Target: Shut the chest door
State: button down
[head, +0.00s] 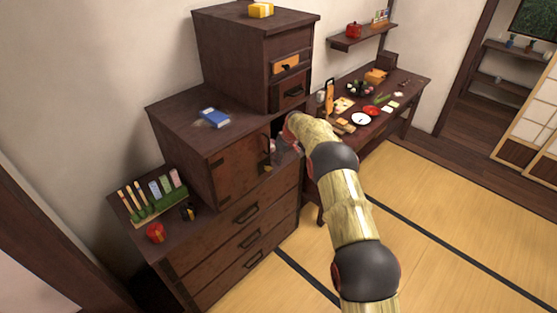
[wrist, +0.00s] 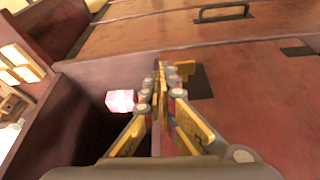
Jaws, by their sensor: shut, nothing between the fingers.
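The chest (head: 190,115) is a dark brown stepped wooden cabinet against the wall. Its reddish-brown door (head: 235,168) is in the front of the middle tier. Beside the door's right side is a dark opening, partly hidden by my arm. In the wrist view the door (wrist: 260,115) fills the right side, with a dark plate and a small brass piece (wrist: 186,67) near its edge. A dark cavity lies left of it, with a pink-and-white object (wrist: 120,100) there. My gripper (wrist: 160,70) is shut and empty, in front of that door edge. Whether it touches the door is unclear.
Drawers with black handles (head: 247,214) lie below the door. A low table (head: 408,85) with food stands right. Tatami (head: 440,190) is clear.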

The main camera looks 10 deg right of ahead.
jog(key=shift+s+d+v, duration=0.25)
jog(key=shift+d+v, duration=0.25)
jog(key=shift+v, duration=4.65)
jog(key=s+f+m+g, duration=0.25)
jog(key=s+f, duration=0.25)
jog(key=s, duration=0.4)
jog(key=s+a+r+m+t+b, duration=0.1)
jog(key=s+r, duration=0.6)
jog(key=s, duration=0.9)
jog(key=s+a+r+m+t+h+b, duration=0.1)
jog(key=s+r, duration=0.5)
jog(key=s, duration=1)
jog(key=s+a+r+m+t+h+b, duration=0.1)
jog(key=s+r+b, duration=0.3)
jog(key=s, duration=1.3)
notch_tip(320, 180, up, 4)
jog(key=shift+a+f+t, duration=0.2)
jog(key=shift+a+t, duration=0.15)
jog(key=shift+t, duration=0.3)
jog(key=c, duration=2.6)
grip_release()
